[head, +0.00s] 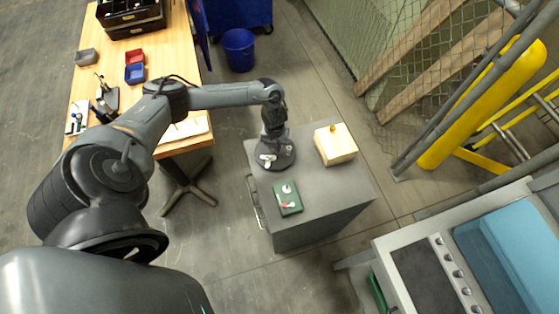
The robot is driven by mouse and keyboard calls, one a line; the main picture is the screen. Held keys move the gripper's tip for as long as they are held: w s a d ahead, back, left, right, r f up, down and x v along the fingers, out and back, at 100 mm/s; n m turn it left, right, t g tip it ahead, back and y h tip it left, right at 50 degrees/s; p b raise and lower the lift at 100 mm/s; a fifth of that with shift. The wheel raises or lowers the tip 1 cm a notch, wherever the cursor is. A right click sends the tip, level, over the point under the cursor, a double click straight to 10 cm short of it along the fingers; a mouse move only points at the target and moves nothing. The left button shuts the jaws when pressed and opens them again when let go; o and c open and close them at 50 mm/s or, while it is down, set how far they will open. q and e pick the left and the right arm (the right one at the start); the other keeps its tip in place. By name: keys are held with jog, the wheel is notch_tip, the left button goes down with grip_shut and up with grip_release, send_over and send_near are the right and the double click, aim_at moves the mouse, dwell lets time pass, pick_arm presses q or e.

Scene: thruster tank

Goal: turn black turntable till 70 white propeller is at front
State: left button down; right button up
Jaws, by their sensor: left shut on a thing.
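The black turntable (283,163) sits on the grey cabinet top, near its far left corner. A white propeller (267,159) lies on the turntable's front left part, and another small pale piece shows near its right side. Any numbers on them are too small to read. My left gripper (276,141) points down over the turntable's far part and is shut on the turntable. Its fingertips are small and dark against the dark disc, and they hide part of it. My right gripper is not in view.
A green mat (292,207) with small white and red pieces lies in front of the turntable. A pale wooden box (336,147) stands to its right. The grey cabinet (345,187) has bare room at the front right. A wooden workbench (158,52) stands at left.

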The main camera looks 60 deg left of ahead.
pick_arm(q)
jog(key=shift+f+m+b, duration=0.1)
jog(key=shift+m+b, duration=0.2)
jog(key=shift+m, duration=0.1)
jog(key=shift+m+b, duration=0.75)
jog(key=shift+m, duration=0.75)
jog(key=shift+m+b, duration=0.5)
jog(key=shift+b, duration=0.05)
jog(key=shift+m+b, duration=0.5)
jog(key=shift+m, duration=0.7)
jog(key=shift+b, duration=0.35)
